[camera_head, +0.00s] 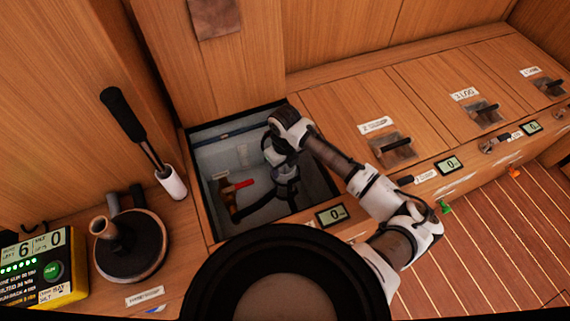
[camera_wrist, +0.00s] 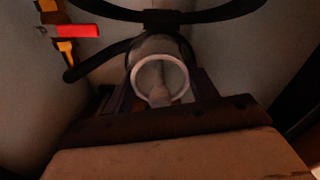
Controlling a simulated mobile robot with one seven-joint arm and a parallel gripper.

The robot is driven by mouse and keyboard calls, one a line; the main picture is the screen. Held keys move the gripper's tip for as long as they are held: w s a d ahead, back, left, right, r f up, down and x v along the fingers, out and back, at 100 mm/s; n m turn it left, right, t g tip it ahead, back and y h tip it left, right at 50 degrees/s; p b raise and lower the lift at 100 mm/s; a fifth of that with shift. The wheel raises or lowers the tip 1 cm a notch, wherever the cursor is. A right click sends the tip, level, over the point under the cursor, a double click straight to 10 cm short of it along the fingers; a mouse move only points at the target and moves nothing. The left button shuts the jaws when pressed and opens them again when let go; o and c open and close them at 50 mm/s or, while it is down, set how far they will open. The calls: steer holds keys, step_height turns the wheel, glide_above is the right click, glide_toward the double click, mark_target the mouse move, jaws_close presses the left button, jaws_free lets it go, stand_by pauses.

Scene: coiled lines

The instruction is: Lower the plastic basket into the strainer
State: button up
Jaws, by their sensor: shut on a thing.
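My gripper (camera_head: 287,180) reaches down into an open locker in the counter. In the wrist view its two dark fingers (camera_wrist: 158,88) stand either side of a pale ring-rimmed cylinder. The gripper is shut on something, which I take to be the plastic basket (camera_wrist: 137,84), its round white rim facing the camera. A clear rounded body behind it, which looks like the strainer (camera_wrist: 163,44), sits under a black fitting. The basket and strainer overlap in this view, so I cannot tell how deep the basket sits. In the head view my arm hides both.
A red-handled valve (camera_head: 238,186) is on the left inside the locker; its red handle (camera_wrist: 75,31) also shows in the wrist view. Black hoses (camera_wrist: 103,60) curve around the strainer.

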steer(key=shift+f, duration=0.35)
steer(key=shift+r, duration=0.2)
steer(key=shift+r, duration=0.25)
steer(key=shift+p, duration=0.4)
stand_by(0.6)
steer(key=shift+f+b, duration=0.35)
steer(key=shift+f, duration=0.15)
stand_by(0.4)
steer(key=shift+r, duration=0.25)
steer(key=shift+r+p, duration=0.2)
steer(key=shift+p, duration=0.25)
steer(key=shift+f, duration=0.4)
stand_by(1.3)
